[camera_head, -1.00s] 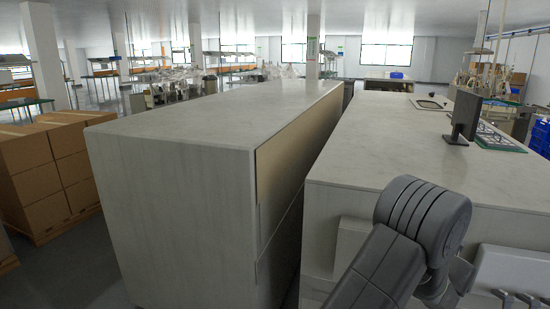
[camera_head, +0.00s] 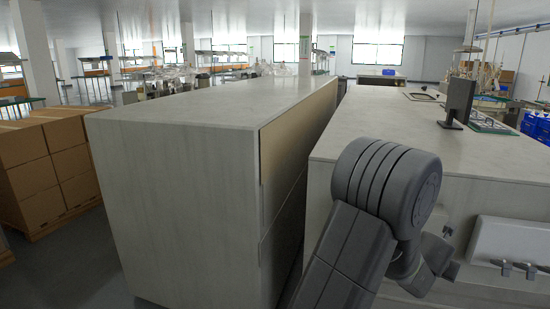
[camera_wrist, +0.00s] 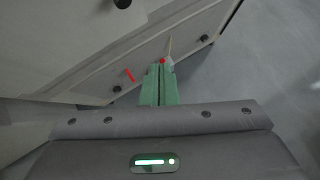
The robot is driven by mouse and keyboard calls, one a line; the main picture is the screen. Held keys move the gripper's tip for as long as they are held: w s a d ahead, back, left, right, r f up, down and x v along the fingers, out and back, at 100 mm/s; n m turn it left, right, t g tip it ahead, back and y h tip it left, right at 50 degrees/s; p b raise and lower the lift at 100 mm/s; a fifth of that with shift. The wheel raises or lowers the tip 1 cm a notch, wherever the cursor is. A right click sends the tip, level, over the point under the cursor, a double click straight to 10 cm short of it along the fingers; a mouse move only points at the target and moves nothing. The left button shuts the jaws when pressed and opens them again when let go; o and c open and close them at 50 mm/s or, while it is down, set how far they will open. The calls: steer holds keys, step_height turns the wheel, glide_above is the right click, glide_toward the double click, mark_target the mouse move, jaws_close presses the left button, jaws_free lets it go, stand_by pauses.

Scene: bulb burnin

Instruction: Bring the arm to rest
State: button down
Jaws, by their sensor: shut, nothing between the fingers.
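My arm (camera_head: 375,205) shows in the head view at the lower right, its thick grey joint in front of the right counter's near end. My gripper (camera_wrist: 161,68) shows in the wrist view as two green fingers close together, shut with nothing between them. Beyond the fingers are pale cabinet panels with dark round knobs (camera_wrist: 204,38) and a bare grey floor. A small red mark (camera_wrist: 129,75) lies left of the fingertips. The gripper itself does not show in the head view.
A long pale cabinet block (camera_head: 190,200) stands in the middle, with a narrow gap to the right counter (camera_head: 385,120). A dark monitor (camera_head: 458,102) stands on that counter. Stacked cardboard boxes (camera_head: 40,165) are at the left. Floor (camera_head: 75,265) is clear between boxes and block.

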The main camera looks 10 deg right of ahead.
steer(key=s+a+m+g+b, duration=0.1)
steer(key=a+m+g+b, duration=0.1)
steer(key=a, duration=0.7)
steer(key=s+a+m+g+h+b, duration=0.1)
steer(key=a+m, duration=0.3)
steer(key=a, duration=0.5)
steer(key=shift+s+a+g+b, duration=0.2)
steer(key=shift+s+g+b, duration=0.2)
steer(key=shift+g, duration=0.5)
steer(key=shift+s+f, duration=0.1)
